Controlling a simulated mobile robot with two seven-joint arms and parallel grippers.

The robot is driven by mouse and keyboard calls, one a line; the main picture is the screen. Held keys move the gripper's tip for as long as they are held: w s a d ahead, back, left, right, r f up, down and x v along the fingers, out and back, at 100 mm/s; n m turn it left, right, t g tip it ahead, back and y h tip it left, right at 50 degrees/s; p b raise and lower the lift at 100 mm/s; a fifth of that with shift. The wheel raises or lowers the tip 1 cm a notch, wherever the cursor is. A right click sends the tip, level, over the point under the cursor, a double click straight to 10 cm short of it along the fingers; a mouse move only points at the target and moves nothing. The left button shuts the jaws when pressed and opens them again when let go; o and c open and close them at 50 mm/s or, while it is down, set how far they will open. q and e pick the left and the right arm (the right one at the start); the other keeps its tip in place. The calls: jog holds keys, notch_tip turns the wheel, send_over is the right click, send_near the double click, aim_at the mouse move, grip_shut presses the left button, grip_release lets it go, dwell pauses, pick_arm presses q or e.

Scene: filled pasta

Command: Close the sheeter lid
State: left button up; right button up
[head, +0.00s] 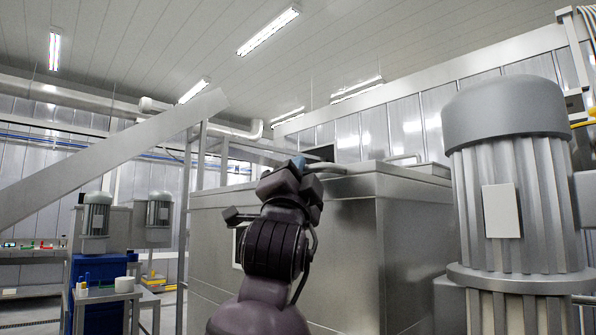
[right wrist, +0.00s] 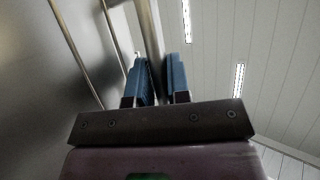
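A large steel machine housing (head: 285,240) stands in the middle of the head view. I take it for the sheeter, though a lid cannot be told apart for certain. A curved grey bar (head: 326,168), like a handle, runs along its top edge. My right gripper (head: 297,165) is at this bar, with its fingertips mostly hidden behind my wrist. In the right wrist view, a grey bar (right wrist: 151,30) runs between the two blue fingers (right wrist: 160,78) and fills the narrow gap, so they look shut on it. My left gripper is not in view.
A large ribbed motor (head: 518,190) stands close on the right. A long slanted metal beam (head: 110,155) crosses the left side. Behind it are smaller motors (head: 97,215), a blue cabinet (head: 95,270) and a shelf (head: 35,257) of small items.

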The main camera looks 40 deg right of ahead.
jog(key=o, duration=0.4)
jog(key=shift+w+d+f, duration=0.2)
jog(key=shift+f, duration=0.25)
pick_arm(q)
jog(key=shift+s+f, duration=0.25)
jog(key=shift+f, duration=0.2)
pick_arm(e)
jog(key=shift+r, duration=0.15)
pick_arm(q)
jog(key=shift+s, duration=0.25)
pick_arm(e)
jog(key=shift+s+a+r, duration=0.1)
